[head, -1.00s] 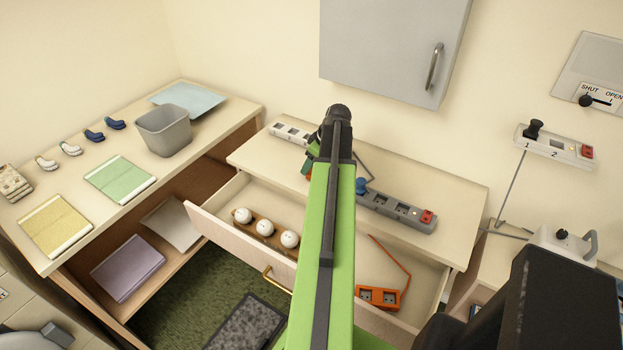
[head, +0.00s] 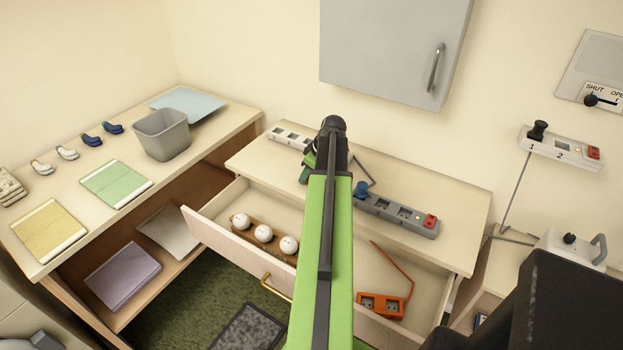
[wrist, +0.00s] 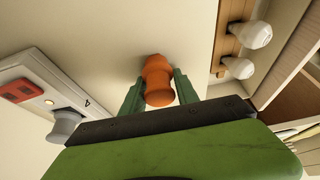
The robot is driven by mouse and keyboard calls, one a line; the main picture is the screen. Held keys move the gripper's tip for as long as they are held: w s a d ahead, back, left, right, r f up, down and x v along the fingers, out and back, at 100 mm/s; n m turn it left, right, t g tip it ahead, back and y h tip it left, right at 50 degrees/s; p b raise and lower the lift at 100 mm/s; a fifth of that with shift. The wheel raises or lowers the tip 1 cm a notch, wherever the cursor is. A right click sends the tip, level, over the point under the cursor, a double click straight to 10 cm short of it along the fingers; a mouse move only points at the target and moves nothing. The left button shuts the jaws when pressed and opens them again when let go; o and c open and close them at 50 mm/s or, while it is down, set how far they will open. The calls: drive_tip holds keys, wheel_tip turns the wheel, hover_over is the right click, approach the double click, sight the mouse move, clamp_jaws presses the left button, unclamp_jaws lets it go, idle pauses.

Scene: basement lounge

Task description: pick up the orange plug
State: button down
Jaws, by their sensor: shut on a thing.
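The orange plug (wrist: 157,76) is between the two green fingers of my gripper (wrist: 157,90) in the wrist view, with a finger against each side. My gripper is shut on it. The pale desk top (wrist: 120,30) is behind the plug; I cannot tell whether the plug still touches it. In the head view my gripper (head: 309,166) is mostly hidden behind my arm, over the desk top, and the plug is hidden there.
A grey power strip (head: 397,212) with a blue plug (head: 361,190) lies right of my arm. A white strip (head: 289,138) lies at the desk's back left. The open drawer (head: 222,236) holds several white bulbs (head: 264,233) and an orange socket block (head: 381,304). A cabinet (head: 385,50) hangs above.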

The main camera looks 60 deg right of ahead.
drive_tip(key=shift+r, duration=0.1)
drive_tip(key=p+v, duration=0.2)
drive_tip(key=w+p+v, duration=0.1)
drive_tip(key=p+v, duration=0.2)
drive_tip(key=shift+d+r, duration=0.2)
drive_tip(key=shift+r, duration=0.1)
drive_tip(key=s+d+r+p, duration=0.4)
drive_tip(key=s+r+p, duration=0.1)
drive_tip(key=s, duration=0.4)
drive_tip(key=shift+s+r+p, duration=0.3)
drive_tip(key=shift+s+p, duration=0.1)
drive_tip(key=shift+p, duration=0.1)
drive_tip(key=shift+d, duration=0.1)
